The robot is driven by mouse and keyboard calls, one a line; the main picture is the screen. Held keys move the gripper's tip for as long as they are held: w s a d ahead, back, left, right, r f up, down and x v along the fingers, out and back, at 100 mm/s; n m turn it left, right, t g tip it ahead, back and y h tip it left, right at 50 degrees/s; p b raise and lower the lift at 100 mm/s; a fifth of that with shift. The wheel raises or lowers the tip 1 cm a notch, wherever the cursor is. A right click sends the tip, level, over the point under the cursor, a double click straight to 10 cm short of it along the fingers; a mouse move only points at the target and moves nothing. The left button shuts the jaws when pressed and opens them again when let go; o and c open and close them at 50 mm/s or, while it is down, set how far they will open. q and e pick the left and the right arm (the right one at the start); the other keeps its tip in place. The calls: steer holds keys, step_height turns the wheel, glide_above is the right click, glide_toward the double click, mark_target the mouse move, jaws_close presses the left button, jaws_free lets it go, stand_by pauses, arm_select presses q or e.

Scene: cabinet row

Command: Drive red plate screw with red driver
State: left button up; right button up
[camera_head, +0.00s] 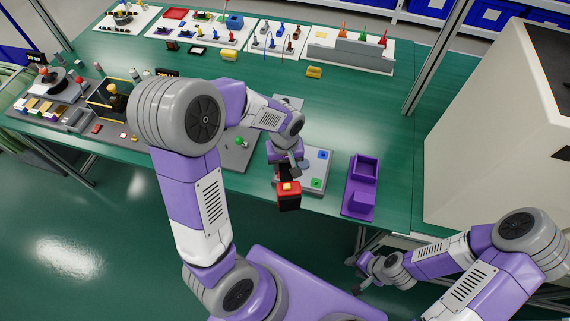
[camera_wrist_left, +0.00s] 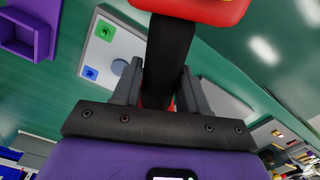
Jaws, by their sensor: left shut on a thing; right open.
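My left gripper (camera_head: 288,170) is shut on the red driver (camera_head: 289,195), a black-bodied tool with a red end and a yellow patch. In the left wrist view the driver's black body (camera_wrist_left: 168,60) passes between the fingers (camera_wrist_left: 158,88). The pale plate (camera_head: 325,162) lies on the green table just right of the driver; it carries a blue and a green square. It also shows in the left wrist view (camera_wrist_left: 112,35), with a round grey spot. No red screw can be made out; the driver and arm cover part of the plate. My right gripper (camera_head: 362,264) is open, low beyond the table's front edge.
A purple two-part bin (camera_head: 362,170) stands right of the plate. A rack with coloured upright tools (camera_head: 350,48) and several trays line the back. A large beige cabinet (camera_head: 480,140) and a metal post (camera_head: 437,55) stand at right. The table's middle right is clear.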

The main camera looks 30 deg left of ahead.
arm_select(q)
steer(key=shift+f+b, duration=0.85)
steer(key=shift+f, duration=0.05)
stand_by(2.4)
steer(key=shift+r, duration=0.15)
steer(key=shift+r+p, duration=2.1)
steer(key=shift+r, duration=0.35)
